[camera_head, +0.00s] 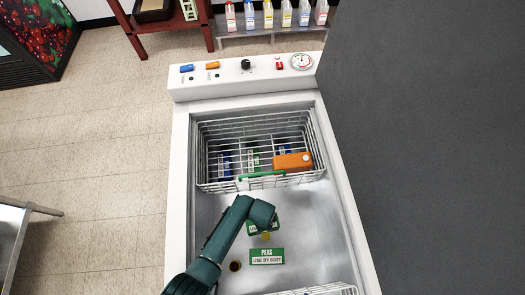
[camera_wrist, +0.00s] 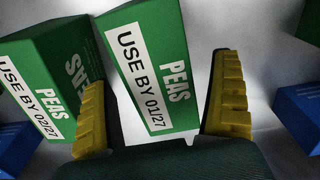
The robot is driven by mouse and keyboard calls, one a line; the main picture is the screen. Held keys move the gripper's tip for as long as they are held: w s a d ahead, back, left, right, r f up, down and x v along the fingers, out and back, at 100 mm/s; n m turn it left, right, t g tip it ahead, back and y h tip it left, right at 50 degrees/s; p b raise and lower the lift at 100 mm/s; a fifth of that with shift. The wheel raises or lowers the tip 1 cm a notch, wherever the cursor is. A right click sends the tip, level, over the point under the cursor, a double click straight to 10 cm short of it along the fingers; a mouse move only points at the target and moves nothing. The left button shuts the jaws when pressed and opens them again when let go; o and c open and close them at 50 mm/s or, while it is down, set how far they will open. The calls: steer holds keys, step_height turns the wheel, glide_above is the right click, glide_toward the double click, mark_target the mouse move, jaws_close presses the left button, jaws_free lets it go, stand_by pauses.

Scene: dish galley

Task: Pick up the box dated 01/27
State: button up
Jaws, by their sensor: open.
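In the wrist view, the green PEAS box dated 01/27 (camera_wrist: 150,60) has its white date label facing the camera. My open gripper (camera_wrist: 163,95) has yellow-padded fingers, one on each side of the box in the picture; contact cannot be told. A second green PEAS box, dated 02/27 (camera_wrist: 40,75), is close on the left, and the left finger overlaps its edge in the picture. In the head view, my gripper (camera_head: 266,236) is over the steel basin, partly hiding one green box (camera_head: 258,225). Another PEAS box (camera_head: 267,256) lies just below; its date is too small to read surely.
Blue boxes (camera_wrist: 302,115) and (camera_wrist: 14,145) and another green box (camera_wrist: 311,22) show at the wrist view's edges. A wire basket (camera_head: 216,185) with an orange box (camera_head: 293,162) stands behind my gripper. Another basket's rim (camera_head: 335,289) shows in front. Bare basin floor (camera_head: 318,225) lies right.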

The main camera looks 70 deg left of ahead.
step_height(320, 180, down, 2)
steer(key=shift+f, duration=0.1)
steer(key=c, duration=1.1)
steer(key=shift+c, duration=1.3)
steer(key=shift+r, duration=0.25)
